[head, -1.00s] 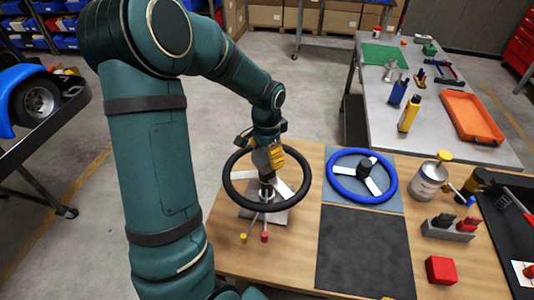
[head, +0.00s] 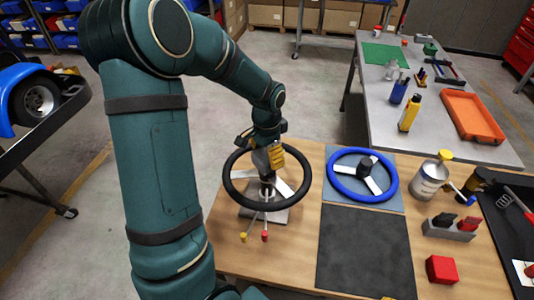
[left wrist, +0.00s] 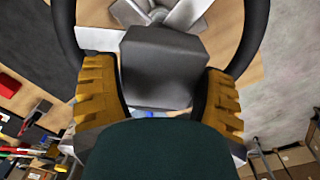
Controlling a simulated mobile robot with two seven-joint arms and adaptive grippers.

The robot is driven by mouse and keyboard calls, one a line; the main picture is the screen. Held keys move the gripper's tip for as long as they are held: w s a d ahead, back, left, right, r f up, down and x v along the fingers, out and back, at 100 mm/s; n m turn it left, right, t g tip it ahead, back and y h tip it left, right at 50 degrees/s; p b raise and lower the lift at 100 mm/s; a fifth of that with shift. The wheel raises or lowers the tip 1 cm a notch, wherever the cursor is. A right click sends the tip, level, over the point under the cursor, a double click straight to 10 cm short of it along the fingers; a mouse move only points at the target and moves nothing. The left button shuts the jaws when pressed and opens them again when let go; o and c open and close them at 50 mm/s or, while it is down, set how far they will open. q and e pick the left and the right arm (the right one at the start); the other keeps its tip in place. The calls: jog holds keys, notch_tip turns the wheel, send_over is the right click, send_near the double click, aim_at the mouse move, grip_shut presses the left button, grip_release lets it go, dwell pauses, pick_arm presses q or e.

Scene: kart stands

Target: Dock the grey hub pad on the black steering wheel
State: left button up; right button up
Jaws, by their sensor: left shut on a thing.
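The black steering wheel (head: 237,199) sits tilted on its stand at the left of the wooden bench, with light spokes. Its rim also shows at the top of the left wrist view (left wrist: 257,35). My left gripper (head: 268,160) reaches down from behind, over the far part of the wheel. In the left wrist view its yellow fingers (left wrist: 160,92) are shut on the grey hub pad (left wrist: 165,62), a block with bevelled edges. The pad is in front of the wheel's centre there; I cannot tell whether they touch. In the head view the gripper largely hides the pad. My right gripper is not in view.
A blue steering wheel (head: 335,186) lies on a grey-blue mat to the right. A dark mat (head: 363,255) in front of it is clear. Two levers with yellow and red tips (head: 264,236) stick out below the black wheel. A can (head: 430,182) and red block (head: 441,269) stand farther right.

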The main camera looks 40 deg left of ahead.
aim_at(267, 154)
pick_arm(q)
jog(key=shift+f, duration=0.3)
jog(key=o, duration=0.9)
jog(key=shift+r, duration=0.15)
jog(key=shift+r+p, duration=1.9)
jog(key=shift+r, duration=0.85)
notch_tip(267, 154, up, 5)
jog(key=shift+r, duration=0.15)
